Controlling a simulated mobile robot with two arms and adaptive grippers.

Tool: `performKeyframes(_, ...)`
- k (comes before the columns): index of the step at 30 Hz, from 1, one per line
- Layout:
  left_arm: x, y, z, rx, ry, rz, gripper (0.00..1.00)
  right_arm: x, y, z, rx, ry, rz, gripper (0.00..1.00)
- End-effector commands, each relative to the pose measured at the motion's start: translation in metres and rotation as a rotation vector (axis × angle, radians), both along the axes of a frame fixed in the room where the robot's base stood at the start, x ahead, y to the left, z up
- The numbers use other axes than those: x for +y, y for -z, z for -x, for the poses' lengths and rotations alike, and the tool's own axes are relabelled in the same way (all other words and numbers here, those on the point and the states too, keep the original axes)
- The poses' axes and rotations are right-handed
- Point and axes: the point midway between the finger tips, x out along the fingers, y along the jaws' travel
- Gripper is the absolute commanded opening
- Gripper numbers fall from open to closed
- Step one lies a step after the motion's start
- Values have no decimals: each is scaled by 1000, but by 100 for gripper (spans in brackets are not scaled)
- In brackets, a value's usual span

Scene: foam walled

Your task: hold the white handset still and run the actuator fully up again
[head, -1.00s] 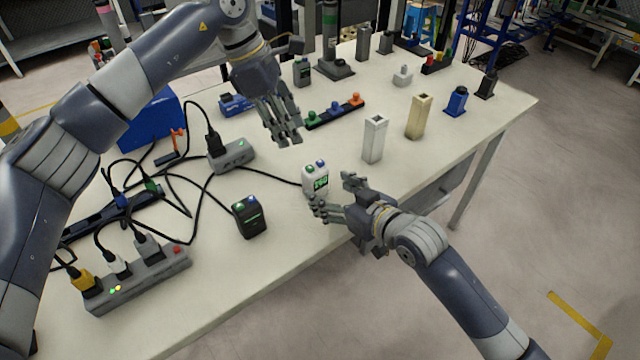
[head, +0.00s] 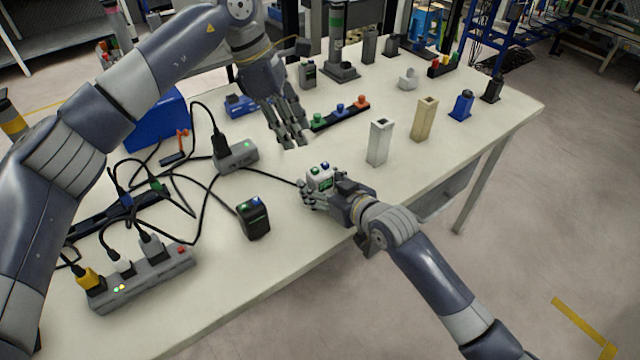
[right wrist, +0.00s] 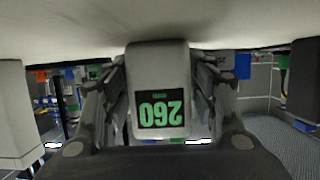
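The white handset (head: 319,178) stands near the table's front edge, with a green and a blue button on top. Its green display, upside down in the right wrist view (right wrist: 160,100), reads 260. My right gripper (head: 322,191) has its fingers on both sides of the handset, close against it, and looks shut on it. My left gripper (head: 292,138) hangs fingers down, apart from the handset, beyond it; its fingers are extended and hold nothing visible. An upright grey post with a green band (head: 338,45) stands at the back; I cannot tell whether it is the actuator.
A dark handset (head: 253,218) stands left of the white one. A grey box (head: 236,156), cables and a power strip (head: 140,278) fill the left. A strip of coloured buttons (head: 340,114) lies behind. White (head: 379,143) and tan (head: 423,120) blocks stand right.

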Motion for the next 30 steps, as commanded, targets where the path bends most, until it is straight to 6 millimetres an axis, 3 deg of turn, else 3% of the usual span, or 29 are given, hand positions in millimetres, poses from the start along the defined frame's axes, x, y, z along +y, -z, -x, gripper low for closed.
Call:
performKeyframes(1,0,0,0,0,0,0,33,0,0,0,0,0,0,32)
performKeyframes(3,0,0,0,0,0,0,33,0,0,0,0,0,0,17)
performKeyframes(5,0,0,0,0,0,0,33,0,0,0,0,0,0,17)
performKeyframes(10,0,0,0,0,0,0,0,0,0,0,1,0,1,17)
performKeyframes(30,0,0,0,0,0,0,0,-1,1,0,2,0,1,17)
